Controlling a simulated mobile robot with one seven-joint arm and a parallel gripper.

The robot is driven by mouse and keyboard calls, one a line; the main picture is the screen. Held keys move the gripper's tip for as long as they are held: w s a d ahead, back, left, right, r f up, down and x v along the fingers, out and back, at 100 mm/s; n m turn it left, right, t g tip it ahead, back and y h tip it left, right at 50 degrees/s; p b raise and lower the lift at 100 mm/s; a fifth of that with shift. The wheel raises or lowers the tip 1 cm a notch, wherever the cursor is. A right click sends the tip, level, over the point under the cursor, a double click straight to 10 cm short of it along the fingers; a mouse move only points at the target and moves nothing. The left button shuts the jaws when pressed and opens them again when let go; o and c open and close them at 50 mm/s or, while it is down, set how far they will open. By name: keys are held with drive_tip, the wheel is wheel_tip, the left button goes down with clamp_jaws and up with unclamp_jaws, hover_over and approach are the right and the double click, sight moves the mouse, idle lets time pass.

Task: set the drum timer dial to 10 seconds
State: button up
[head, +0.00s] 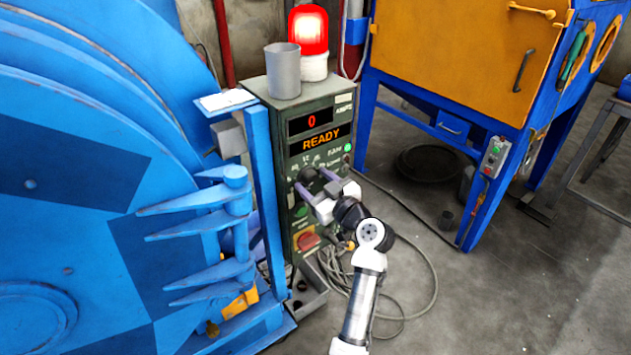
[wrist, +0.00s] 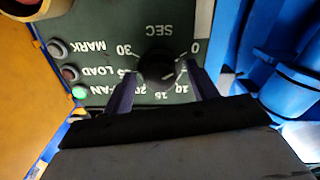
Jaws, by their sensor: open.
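The black timer dial (wrist: 158,66) sits on the dark green control panel (head: 296,215). The wrist view shows it upside down, with SEC above it and a scale from 0 at right, through 10, 15 and 20 below, to 30 at left. My gripper (wrist: 160,72) is open, with one finger on each side of the dial; I cannot tell whether they touch it. The dial's pointer setting is not clear. In the head view the dial (head: 307,174) is partly behind my gripper (head: 313,181). The display (head: 311,121) shows a red 0, with READY below.
The blue drum (head: 70,250) and its hinge brackets (head: 205,225) stand close at left. A lit red beacon (head: 308,30) and a grey cup (head: 283,70) top the control box. A red switch (head: 307,241) sits below the dial. Cables lie on the floor at right.

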drive_tip(key=c, duration=1)
drive_tip(key=m, duration=0.4)
drive_tip(key=m+p, duration=0.1)
drive_tip(key=m, duration=0.2)
drive_tip(key=shift+r+m, duration=0.1)
drive_tip(key=shift+m, duration=0.2)
drive_tip(key=m+p, duration=0.2)
drive_tip(key=m, duration=0.2)
drive_tip(key=shift+m, duration=0.3)
drive_tip(key=shift+m+p, duration=1.2)
drive_tip(key=shift+m, duration=0.5)
